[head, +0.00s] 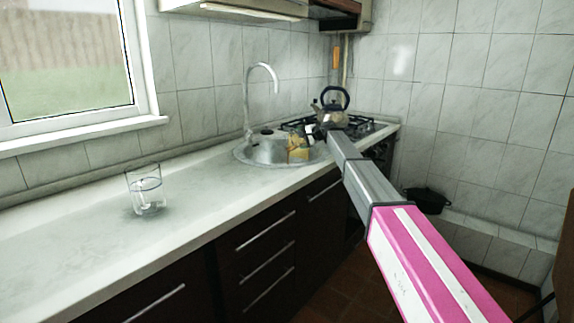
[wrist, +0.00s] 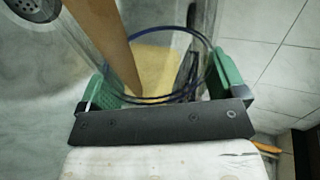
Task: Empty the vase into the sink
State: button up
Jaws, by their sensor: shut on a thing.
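In the wrist view, my gripper (wrist: 166,82) has its two green-padded fingers on either side of a clear, round vessel with a thin dark blue rim, which looks like the vase (wrist: 152,101). The gripper is shut on it. Whether it holds water is hard to tell. In the head view, my gripper (head: 314,134) is at the right side of the round metal sink (head: 243,157), at the far end of my arm; the clear vessel is hard to make out there. The sink's drain (wrist: 34,9) shows at the top left of the wrist view.
A yellow block (head: 298,154) shows by the sink's right side. A brown stick-like thing (wrist: 105,38) crosses the wrist view. A tall faucet (head: 247,95) rises behind the sink. A kettle (head: 330,110) stands on the stove. A clear glass (head: 146,191) stands on the left counter.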

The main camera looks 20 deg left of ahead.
jog(key=shift+s+r+n, duration=0.15)
jog(key=shift+r+n, duration=0.15)
